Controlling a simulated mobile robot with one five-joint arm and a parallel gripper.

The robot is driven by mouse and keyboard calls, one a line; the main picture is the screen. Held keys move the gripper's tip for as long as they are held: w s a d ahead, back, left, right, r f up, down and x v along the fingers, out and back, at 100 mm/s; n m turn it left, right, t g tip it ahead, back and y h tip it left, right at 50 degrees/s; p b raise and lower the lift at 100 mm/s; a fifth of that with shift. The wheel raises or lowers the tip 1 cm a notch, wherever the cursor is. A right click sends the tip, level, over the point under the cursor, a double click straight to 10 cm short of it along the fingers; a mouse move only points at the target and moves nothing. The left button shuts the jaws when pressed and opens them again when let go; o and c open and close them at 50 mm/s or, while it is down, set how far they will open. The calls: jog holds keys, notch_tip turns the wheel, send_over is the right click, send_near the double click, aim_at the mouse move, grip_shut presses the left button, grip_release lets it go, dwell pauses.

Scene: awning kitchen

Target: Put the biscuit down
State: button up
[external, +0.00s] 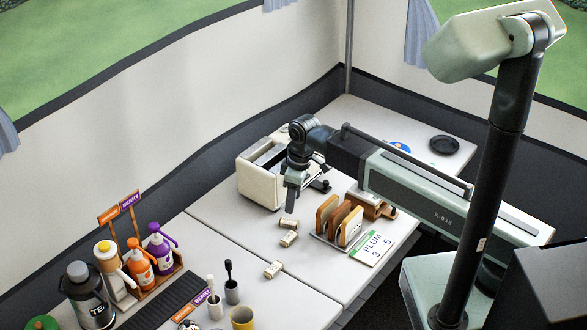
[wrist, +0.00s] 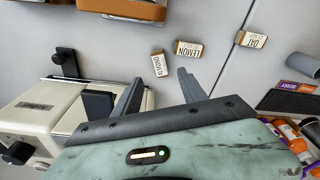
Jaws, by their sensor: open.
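Three small wooden-looking biscuit pieces with white labels lie on the pale worktop. The nearest (wrist: 158,63) is just beyond my open fingertips; its label is hard to read. It also shows in the external view (external: 289,223). The one marked LEMON (wrist: 188,48) lies beside it, also in the external view (external: 289,239). The one marked OAT (wrist: 250,39) lies farther off, also in the external view (external: 273,270). My gripper (wrist: 160,76) is open and empty, pointing down above the worktop in the external view (external: 291,205). Whether it touches the nearest piece cannot be told.
A cream toaster (external: 260,185) stands close to my gripper. A rack of toast slices (external: 338,220) and a PLUM 3 5 card (external: 372,248) are to its right. Bottles (external: 140,266), a TEA flask (external: 88,295) and a yellow mug (external: 242,318) stand front left.

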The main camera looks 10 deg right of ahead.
aim_at(289, 221)
jog(key=f+b, duration=0.5)
jog(key=a+f+b, duration=0.1)
jog(key=f+b, duration=0.2)
jog(key=shift+w+f, duration=0.1)
jog(key=shift+w, duration=0.05)
jog(key=shift+r, duration=0.2)
grip_shut()
